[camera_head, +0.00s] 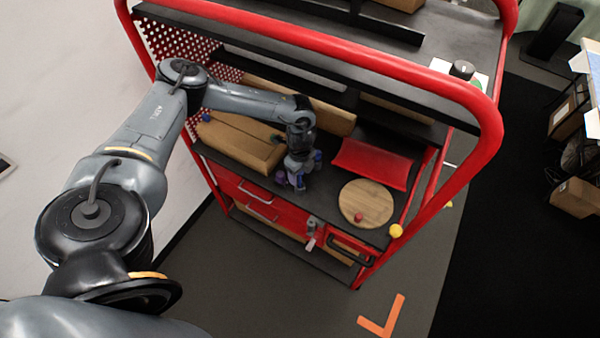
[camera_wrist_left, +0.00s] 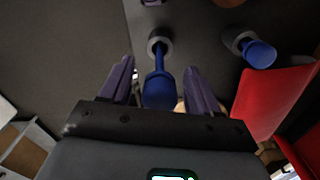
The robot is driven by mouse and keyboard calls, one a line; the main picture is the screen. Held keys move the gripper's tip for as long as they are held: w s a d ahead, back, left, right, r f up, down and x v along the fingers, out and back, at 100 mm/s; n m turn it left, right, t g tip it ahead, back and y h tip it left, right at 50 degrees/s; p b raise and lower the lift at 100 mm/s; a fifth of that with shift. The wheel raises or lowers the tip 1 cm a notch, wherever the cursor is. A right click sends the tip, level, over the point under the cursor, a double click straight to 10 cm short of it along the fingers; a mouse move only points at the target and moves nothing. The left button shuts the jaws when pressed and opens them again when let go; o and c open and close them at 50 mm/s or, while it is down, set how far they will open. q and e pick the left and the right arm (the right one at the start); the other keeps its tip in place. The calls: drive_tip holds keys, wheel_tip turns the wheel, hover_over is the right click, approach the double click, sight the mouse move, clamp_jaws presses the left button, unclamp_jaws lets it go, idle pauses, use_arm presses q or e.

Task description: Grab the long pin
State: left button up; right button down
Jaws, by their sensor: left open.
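In the left wrist view, a long blue pin (camera_wrist_left: 159,88) stands in a grey round holder (camera_wrist_left: 160,42), its head between the two purple fingers of my left gripper (camera_wrist_left: 160,84). The fingers are open, with a gap on each side of the pin. A second blue pin (camera_wrist_left: 258,52), which looks shorter, stands in another grey holder (camera_wrist_left: 232,38) to the right. In the head view, my left gripper (camera_head: 292,181) points down at the front of the dark shelf (camera_head: 327,199); the pins are hard to make out there. My right gripper is not in view.
A red tray (camera_head: 372,163) and a round wooden board (camera_head: 355,190) with a small red ball (camera_head: 358,217) lie right of the gripper. A yellow ball (camera_head: 396,231) is at the shelf corner. A cardboard box (camera_head: 235,141) is left. The red frame (camera_head: 325,67) crosses above.

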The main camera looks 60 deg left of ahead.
use_arm(q)
drive_tip(key=shift+f, duration=0.7)
drive_tip(key=c, duration=1.1)
drive_tip(key=shift+c, duration=0.2)
drive_tip(key=shift+r, duration=0.15)
